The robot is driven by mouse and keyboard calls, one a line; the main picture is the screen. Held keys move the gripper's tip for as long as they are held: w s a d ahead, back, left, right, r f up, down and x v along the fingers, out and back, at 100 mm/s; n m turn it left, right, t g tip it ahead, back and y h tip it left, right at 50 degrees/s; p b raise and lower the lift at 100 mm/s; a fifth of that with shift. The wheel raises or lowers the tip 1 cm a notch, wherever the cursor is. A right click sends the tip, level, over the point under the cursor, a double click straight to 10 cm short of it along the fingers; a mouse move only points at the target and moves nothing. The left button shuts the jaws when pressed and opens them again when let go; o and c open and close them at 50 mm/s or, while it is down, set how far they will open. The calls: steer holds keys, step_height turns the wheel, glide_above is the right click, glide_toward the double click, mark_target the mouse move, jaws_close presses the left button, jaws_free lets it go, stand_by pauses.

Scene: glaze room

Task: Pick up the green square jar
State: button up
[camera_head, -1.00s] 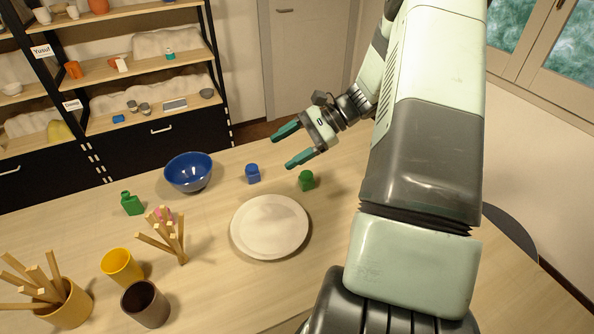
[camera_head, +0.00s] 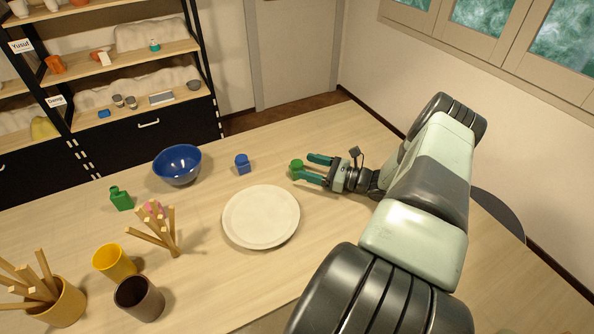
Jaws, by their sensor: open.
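A small green jar (camera_head: 296,163) with a rounded lid stands on the table to the right of the white plate. Its lower part is partly hidden by a finger, so I cannot tell its body shape well. My gripper (camera_head: 302,167) is open and low over the table, coming from the right. Its two teal fingertips are at the jar, one on the far side and one on the near side. I cannot tell whether they touch it. Another green vessel (camera_head: 121,199), with a squarish body and narrow neck, stands at the left, far from my gripper.
A blue jar (camera_head: 243,164) stands left of my gripper, near a blue bowl (camera_head: 177,166). The white plate (camera_head: 232,224) lies in front. Yellow (camera_head: 114,263) and brown (camera_head: 139,299) cups and wooden sticks (camera_head: 160,236) are at the left. The table's right is clear.

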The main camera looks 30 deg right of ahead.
steer(key=x, duration=0.6)
steer(key=shift+w+a, duration=0.2)
steer(key=shift+a, duration=0.05)
steer(key=shift+r, duration=0.1)
steer(key=c, duration=1.3)
